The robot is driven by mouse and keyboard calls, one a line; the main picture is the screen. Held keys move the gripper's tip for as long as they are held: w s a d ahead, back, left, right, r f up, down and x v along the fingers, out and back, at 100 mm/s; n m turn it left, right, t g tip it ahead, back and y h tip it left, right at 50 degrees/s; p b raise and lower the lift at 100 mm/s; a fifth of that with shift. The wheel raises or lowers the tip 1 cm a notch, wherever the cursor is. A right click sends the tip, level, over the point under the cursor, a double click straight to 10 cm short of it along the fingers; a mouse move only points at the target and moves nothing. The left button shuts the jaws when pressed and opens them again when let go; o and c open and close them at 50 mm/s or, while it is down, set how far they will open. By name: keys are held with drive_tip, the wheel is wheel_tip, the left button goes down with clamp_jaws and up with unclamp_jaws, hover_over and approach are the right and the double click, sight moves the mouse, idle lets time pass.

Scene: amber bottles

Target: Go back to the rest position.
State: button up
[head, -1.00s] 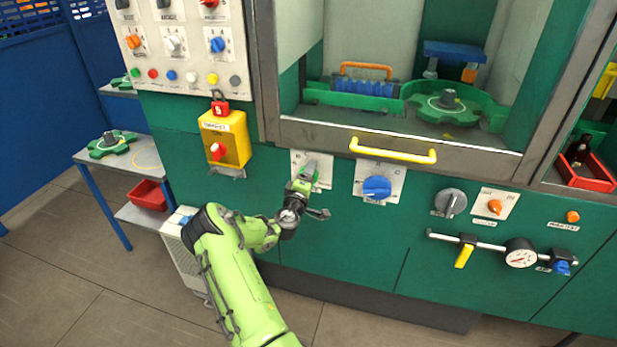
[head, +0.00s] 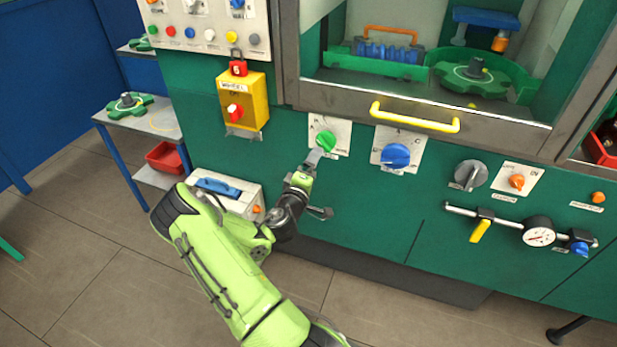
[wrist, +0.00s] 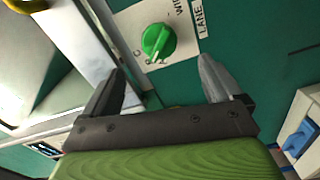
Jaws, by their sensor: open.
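My gripper (head: 313,157) is at the end of my green arm, just in front of the green cabinet panel and below and left of the green knob (head: 325,140). In the wrist view my gripper (wrist: 160,82) has its two grey fingers spread apart with nothing between them. The green knob (wrist: 158,41) sits on its white plate beyond the fingertips, apart from them. The knob is fully visible in the wrist view.
A yellow handle (head: 414,118) sticks out from the cabinet above. A blue knob (head: 396,156) is to the right. A yellow switch box (head: 243,101) is on the left. A white case (head: 225,190) stands behind my arm, near a side table (head: 160,118). Open floor lies at lower left.

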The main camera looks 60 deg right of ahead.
drive_tip(key=a, duration=0.3)
drive_tip(key=shift+s+a, duration=0.3)
drive_tip(key=a+r+m+y+p, duration=0.35)
drive_tip(key=a+r+y, duration=0.25)
drive_tip(key=a, duration=0.6)
drive_tip(key=a+r+m+y+p, duration=0.2)
drive_tip(key=a+r+m+y, duration=0.35)
drive_tip(key=a, duration=0.65)
drive_tip(key=s+a+r+n+t+y+p, duration=0.1)
drive_tip(key=s+a+r+n+y, duration=0.2)
drive_tip(key=a, duration=0.5)
drive_tip(key=s+a+r+n+t+y+p, duration=0.1)
drive_tip(key=s+a+r+n+y, duration=0.2)
drive_tip(key=a+r+n, duration=0.3)
drive_tip(key=s+a+r, duration=0.1)
drive_tip(key=a, duration=0.1)
drive_tip(key=shift+s+a+r+t, duration=0.25)
drive_tip(key=shift+a+t, duration=0.1)
drive_tip(key=shift+t, duration=0.05)
